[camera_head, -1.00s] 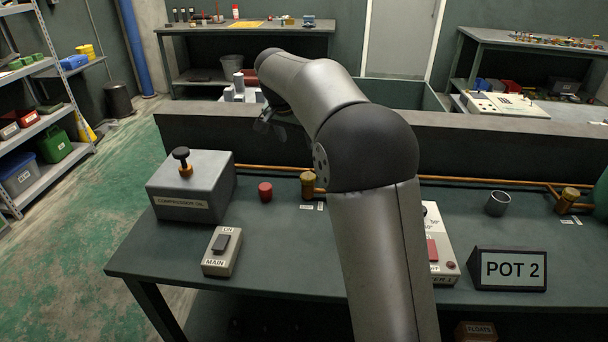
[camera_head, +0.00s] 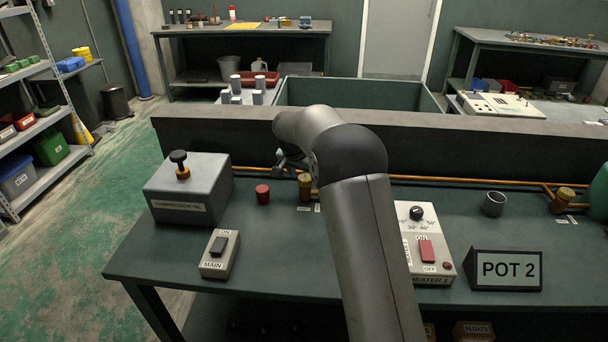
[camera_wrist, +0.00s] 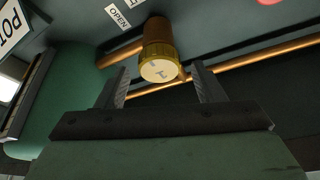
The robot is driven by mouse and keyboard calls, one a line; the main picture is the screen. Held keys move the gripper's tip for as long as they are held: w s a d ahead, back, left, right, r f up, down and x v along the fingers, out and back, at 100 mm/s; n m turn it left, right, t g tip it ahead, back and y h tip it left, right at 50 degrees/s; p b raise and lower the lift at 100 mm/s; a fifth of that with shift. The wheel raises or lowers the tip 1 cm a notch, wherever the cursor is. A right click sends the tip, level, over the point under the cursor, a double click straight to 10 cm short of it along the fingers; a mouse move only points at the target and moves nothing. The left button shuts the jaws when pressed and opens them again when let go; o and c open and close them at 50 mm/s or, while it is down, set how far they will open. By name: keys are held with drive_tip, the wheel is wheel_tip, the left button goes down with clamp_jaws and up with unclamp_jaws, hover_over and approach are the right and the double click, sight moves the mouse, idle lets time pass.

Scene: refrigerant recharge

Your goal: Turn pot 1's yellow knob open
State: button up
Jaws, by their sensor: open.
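A yellow knob (camera_wrist: 160,65) on a copper-coloured valve body shows in the wrist view, with a mark on its pale round face. My gripper (camera_wrist: 160,88) is open, with one finger on each side of the knob and the knob's face between or just beyond the tips. I cannot tell whether either finger touches it. In the head view my gripper (camera_head: 287,166) is small and partly hidden by my arm, close to the yellow-brown valve (camera_head: 305,187). An OPEN label (camera_wrist: 118,15) lies beside the valve. A sign reading "POT" (camera_wrist: 14,25) is cut off, its number out of view.
A copper pipe (camera_wrist: 260,58) runs behind the knob. A rounded green body (camera_wrist: 70,80) is at left in the wrist view. On the bench are a red cap (camera_head: 262,194), a compressor oil box (camera_head: 187,190), a MAIN switch (camera_head: 220,254), a heater box (camera_head: 428,247) and a POT 2 sign (camera_head: 506,269).

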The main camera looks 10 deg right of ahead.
drive_tip(key=shift+w+d+f, duration=0.1)
drive_tip(key=shift+f, duration=0.3)
drive_tip(key=c, duration=1)
drive_tip(key=shift+o, duration=0.2)
